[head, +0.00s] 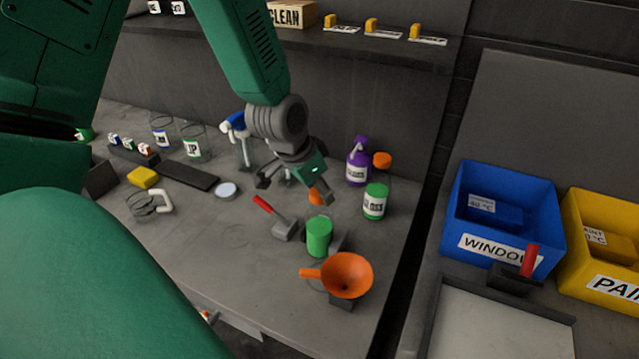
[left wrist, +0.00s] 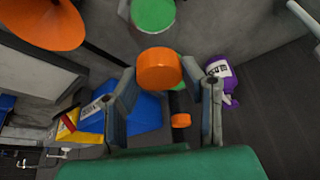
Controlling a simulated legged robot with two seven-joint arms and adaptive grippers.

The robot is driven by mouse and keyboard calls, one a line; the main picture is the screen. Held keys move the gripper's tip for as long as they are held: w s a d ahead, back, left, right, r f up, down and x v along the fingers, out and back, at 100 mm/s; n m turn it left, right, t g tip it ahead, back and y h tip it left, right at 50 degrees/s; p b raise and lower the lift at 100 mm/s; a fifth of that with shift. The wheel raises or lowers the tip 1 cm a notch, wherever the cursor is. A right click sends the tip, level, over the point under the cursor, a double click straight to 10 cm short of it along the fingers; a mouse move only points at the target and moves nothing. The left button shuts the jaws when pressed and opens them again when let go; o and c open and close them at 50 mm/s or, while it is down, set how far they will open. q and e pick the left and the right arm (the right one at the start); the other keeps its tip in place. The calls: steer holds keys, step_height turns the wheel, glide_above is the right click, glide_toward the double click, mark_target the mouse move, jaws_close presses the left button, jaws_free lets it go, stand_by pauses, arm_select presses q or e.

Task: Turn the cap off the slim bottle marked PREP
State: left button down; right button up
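A small orange cap (head: 316,197) shows just under my left gripper (head: 295,190) in the head view. Its bottle is mostly hidden, and I cannot read a PREP mark on it. In the left wrist view, a round orange cap (left wrist: 160,68) lies between the spread fingertips of the left gripper (left wrist: 158,80), with a narrow gap on each side. The fingers look open, and I cannot tell whether either touches the cap. My right gripper is in neither view.
Blue and yellow bins sit further right.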

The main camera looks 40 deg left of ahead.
arm_select(q)
steer(key=n+y+p, duration=0.1)
steer(key=n, duration=0.1)
steer(key=n+p, duration=0.1)
steer(key=n, duration=0.1)
steer(key=shift+a+r+n+y, duration=0.1)
steer(key=shift+a+n+y, duration=0.1)
steer(key=shift+n+y, duration=0.6)
steer(key=shift+n, duration=0.6)
steer(key=n+y, duration=0.1)
steer(key=n, duration=0.2)
steer(key=shift+d+g, duration=0.15)
steer(key=shift+g, duration=0.25)
steer(key=n+g+y, duration=0.1)
steer(key=n, duration=0.3)
steer(key=c, duration=1)
jaws_free()
steer(key=shift+c, duration=0.2)
